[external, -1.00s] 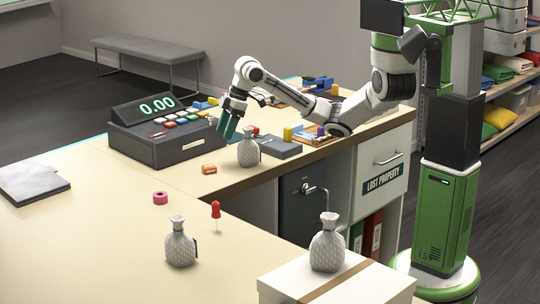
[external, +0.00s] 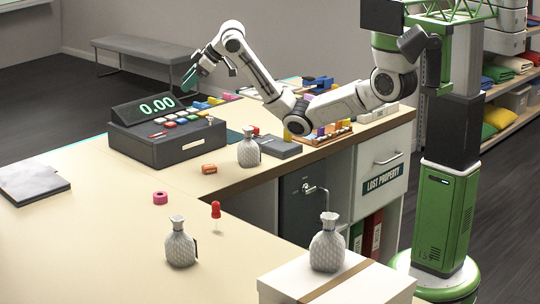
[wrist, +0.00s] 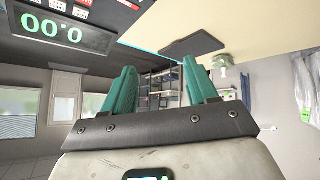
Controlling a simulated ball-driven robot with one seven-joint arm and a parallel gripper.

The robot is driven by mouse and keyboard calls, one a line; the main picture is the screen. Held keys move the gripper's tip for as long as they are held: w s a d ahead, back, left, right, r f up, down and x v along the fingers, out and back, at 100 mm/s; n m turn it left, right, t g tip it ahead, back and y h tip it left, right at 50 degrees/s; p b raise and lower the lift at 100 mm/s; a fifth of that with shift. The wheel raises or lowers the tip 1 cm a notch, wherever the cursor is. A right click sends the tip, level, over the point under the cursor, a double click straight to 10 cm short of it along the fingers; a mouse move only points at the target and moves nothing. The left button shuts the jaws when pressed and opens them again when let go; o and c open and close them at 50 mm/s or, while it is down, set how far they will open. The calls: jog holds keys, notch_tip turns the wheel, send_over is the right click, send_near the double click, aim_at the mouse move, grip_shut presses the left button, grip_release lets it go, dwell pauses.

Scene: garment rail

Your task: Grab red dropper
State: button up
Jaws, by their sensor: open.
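The red dropper (external: 216,210) stands upright on the counter in the external view, red bulb on top and a pale tip below.
The cash register (external: 165,145) is below my gripper. Grey textured vases stand near the dropper (external: 181,243), behind it (external: 248,150) and on a white box (external: 327,245). A pink ring (external: 160,198) and an orange block (external: 209,169) lie nearby. The counter's left part is mostly clear.

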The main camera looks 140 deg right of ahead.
jog(key=w+r+m+h, duration=0.1)
jog(key=w+r+m, duration=0.1)
jog(key=w+r, duration=0.25)
jog(key=m+g+y, duration=0.5)
jog(key=m+y, duration=0.3)
jog(key=m, duration=0.1)
send_over(215, 202)
notch_tip(215, 202, down, 19)
jog(key=shift+w+d+f, duration=0.1)
jog(key=shift+d, duration=0.05)
jog(key=f, duration=0.3)
jog(key=f+p, duration=0.1)
jog(key=f, duration=0.1)
jog(key=shift+a, duration=0.35)
jog(key=shift+s+d+f+p, duration=0.1)
jog(key=shift+f+p, duration=0.25)
jog(key=shift+f, duration=1.2)
jog(key=shift+s+d+f+p, duration=0.1)
jog(key=shift+f+p, duration=0.2)
jog(key=shift+f, duration=1.25)
grip_shut()
